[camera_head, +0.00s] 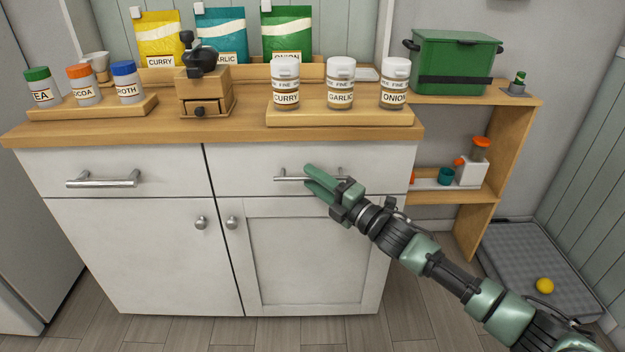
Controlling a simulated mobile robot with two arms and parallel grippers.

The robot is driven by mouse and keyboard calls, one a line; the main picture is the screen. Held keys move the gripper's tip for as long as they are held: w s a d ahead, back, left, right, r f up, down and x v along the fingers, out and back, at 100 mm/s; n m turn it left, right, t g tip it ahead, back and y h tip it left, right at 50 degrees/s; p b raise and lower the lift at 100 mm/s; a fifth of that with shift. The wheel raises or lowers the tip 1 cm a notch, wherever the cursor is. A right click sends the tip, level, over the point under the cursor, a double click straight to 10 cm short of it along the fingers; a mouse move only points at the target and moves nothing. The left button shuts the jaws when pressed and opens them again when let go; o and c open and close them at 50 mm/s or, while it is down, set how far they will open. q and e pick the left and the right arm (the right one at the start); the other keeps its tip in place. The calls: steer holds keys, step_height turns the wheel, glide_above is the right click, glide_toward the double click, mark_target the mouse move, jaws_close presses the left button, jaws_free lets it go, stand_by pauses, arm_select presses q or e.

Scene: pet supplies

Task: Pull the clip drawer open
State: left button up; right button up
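The cabinet has two closed white drawers side by side, with no label on either front. The right drawer (250,166) has a horizontal metal bar handle (288,178). My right gripper (309,176) is at this handle, its two green fingers apart, one above and one below the bar. Whether the fingers touch the bar cannot be told. The fingers hide the middle of the handle. The left drawer (110,160) has a similar handle (103,181). My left gripper is not in view.
On the worktop (240,131) are a left riser (105,107) with jars, a small grinder (203,85) and a right riser (340,117) with jars. Cupboard doors with knobs lie below the drawers. A shelf unit (513,125) with a green box (452,58) stands at right. Floor in front is clear.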

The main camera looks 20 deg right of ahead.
steer(key=shift+w+a, duration=0.2)
steer(key=shift+w, duration=0.1)
jaws_close()
stand_by(1.3)
